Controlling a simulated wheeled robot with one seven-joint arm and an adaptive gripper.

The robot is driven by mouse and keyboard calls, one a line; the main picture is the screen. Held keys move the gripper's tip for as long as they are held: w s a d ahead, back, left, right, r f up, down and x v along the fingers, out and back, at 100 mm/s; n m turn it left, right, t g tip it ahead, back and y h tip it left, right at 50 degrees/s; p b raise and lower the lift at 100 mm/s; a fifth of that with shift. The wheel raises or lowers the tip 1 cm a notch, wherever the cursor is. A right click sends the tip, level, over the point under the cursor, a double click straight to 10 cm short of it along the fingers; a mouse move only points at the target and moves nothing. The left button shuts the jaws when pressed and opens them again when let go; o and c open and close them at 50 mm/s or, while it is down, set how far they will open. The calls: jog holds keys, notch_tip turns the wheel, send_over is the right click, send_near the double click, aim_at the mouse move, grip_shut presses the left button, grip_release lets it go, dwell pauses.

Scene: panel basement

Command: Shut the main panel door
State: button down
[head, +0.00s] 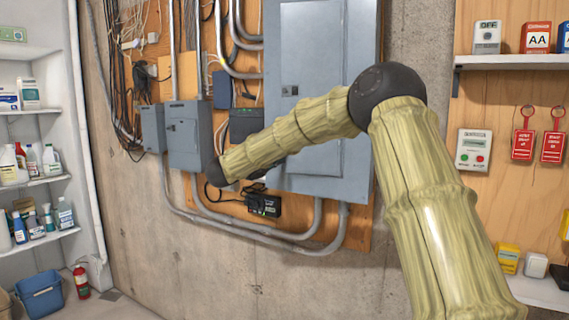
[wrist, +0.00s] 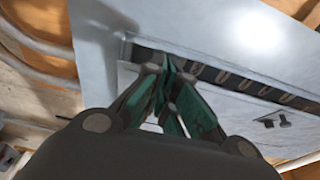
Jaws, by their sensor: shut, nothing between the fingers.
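The main panel (head: 322,175) is a large grey metal box on the wall in the middle of the head view. Its door (head: 312,60) is a flat grey sheet with a small dark latch (head: 290,91); my arm covers its lower part. In the wrist view the door (wrist: 225,115) fills the right side, with its latch (wrist: 275,121) showing. A dark gap with several pale oval parts runs between the panel frame (wrist: 100,35) and the door. My gripper (wrist: 172,66) is shut and empty at this gap; contact cannot be told.
Smaller grey boxes (head: 189,135) and conduits (head: 270,238) are left of and below the panel. A shelf (head: 500,62) and red tags (head: 522,147) are at the right. White shelves (head: 30,112) stand at the left. The lower concrete wall is bare.

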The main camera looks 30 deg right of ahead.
jog(key=w+a+b, duration=0.2)
jog(key=a, duration=0.6)
jog(key=s+a+f+m+t+y+p, duration=0.1)
jog(key=s+f+m+t+y+p, duration=0.2)
jog(key=s+m+t+p, duration=0.45)
jog(key=s+f+m+t+y+p, duration=0.25)
jog(key=s+m+p, duration=0.2)
jog(key=s, duration=0.55)
jog(key=w+d+n+g+p, duration=0.1)
jog(key=w+d+p, duration=0.6)
jog(key=w, duration=0.4)
jog(key=shift+d+r+y, duration=0.2)
jog(key=shift+d+y, duration=0.15)
jog(key=shift+d, duration=0.45)
jog(key=shift+f, duration=0.1)
